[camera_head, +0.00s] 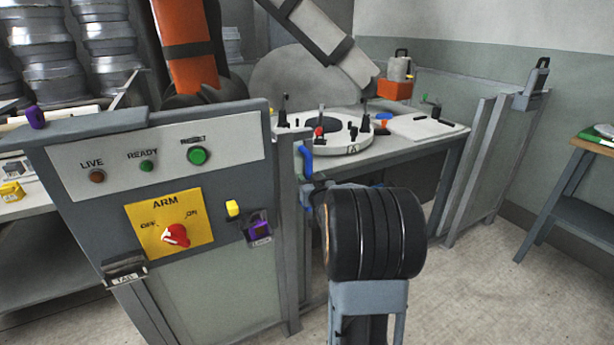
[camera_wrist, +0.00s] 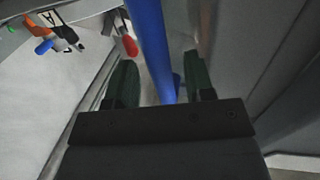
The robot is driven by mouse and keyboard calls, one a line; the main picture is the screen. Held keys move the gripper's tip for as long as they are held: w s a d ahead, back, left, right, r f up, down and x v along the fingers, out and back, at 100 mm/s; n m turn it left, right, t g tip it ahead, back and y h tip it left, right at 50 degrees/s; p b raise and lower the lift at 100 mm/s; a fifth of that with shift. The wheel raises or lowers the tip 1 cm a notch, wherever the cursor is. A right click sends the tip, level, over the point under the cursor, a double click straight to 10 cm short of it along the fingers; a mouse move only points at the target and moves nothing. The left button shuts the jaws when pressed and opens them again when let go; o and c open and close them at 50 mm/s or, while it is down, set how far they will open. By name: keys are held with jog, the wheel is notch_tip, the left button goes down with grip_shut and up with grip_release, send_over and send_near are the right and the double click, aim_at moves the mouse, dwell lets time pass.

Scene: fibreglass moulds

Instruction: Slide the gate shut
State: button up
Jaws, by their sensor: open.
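The gate's blue upright handle (camera_head: 305,161) shows at a grey post beside the control panel, left of the opening in front of the table. In the wrist view the blue handle bar (camera_wrist: 147,35) runs between the two dark green fingers of my gripper (camera_wrist: 160,78). The fingers stand apart on either side of the bar, with a gap visible; I cannot tell whether either touches it. In the head view my black wrist hides the fingers. The gate's own panel cannot be clearly told from the grey frame.
The control panel (camera_head: 100,204) with a red switch stands at left. A grey fence panel (camera_head: 478,165) with a latch-like part (camera_head: 535,84) stands right of the opening. A table (camera_head: 402,157) with a round fixture (camera_head: 340,139) lies behind. Floor is clear between fence and right-hand bench (camera_head: 588,146).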

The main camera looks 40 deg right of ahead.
jog(key=shift+x, duration=1.8)
jog(key=shift+c, duration=0.5)
grip_shut()
